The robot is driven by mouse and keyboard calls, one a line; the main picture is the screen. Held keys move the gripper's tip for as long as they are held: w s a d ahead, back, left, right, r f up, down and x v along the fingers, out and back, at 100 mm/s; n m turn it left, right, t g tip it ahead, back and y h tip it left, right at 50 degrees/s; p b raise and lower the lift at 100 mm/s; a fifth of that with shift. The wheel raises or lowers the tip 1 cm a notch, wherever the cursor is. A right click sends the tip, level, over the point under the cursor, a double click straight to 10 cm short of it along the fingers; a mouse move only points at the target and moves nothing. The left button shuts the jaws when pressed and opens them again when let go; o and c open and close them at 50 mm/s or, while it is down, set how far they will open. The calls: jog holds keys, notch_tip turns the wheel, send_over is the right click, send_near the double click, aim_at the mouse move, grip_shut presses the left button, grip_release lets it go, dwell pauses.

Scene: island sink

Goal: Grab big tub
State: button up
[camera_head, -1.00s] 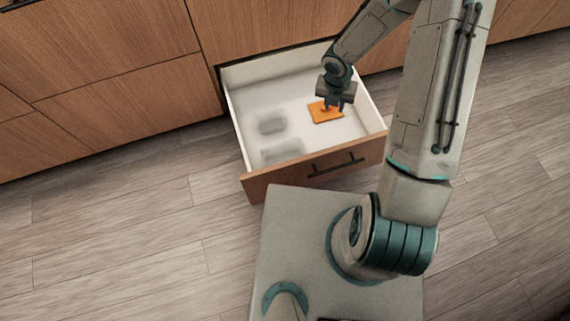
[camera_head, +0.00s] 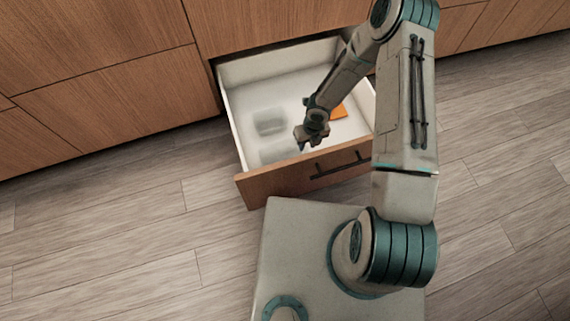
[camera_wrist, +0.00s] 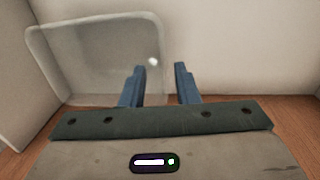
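Two translucent tubs sit in the open drawer in the head view: a rear tub (camera_head: 269,122) and a front tub (camera_head: 276,153) near the drawer front, which looks the larger. My gripper (camera_head: 301,140) is just right of the front tub, low over the drawer. In the wrist view a clear tub (camera_wrist: 90,62) fills the upper left. My gripper (camera_wrist: 160,84) is open and empty there. Its left finger overlaps the tub's right part and its right finger lies beyond the tub's right edge. Contact cannot be told.
The white-walled drawer (camera_head: 237,125) stands open from the wooden cabinets, its wooden front (camera_head: 270,188) towards my base. A flat orange item (camera_head: 339,113) lies at its right, partly hidden by my arm. Wood floor is clear at left and right.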

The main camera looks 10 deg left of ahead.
aim_at(306, 151)
jog(key=shift+s+f+b, duration=0.15)
jog(key=shift+f+b, duration=1.7)
jog(key=shift+f, duration=0.9)
jog(key=shift+r, duration=0.1)
grip_shut()
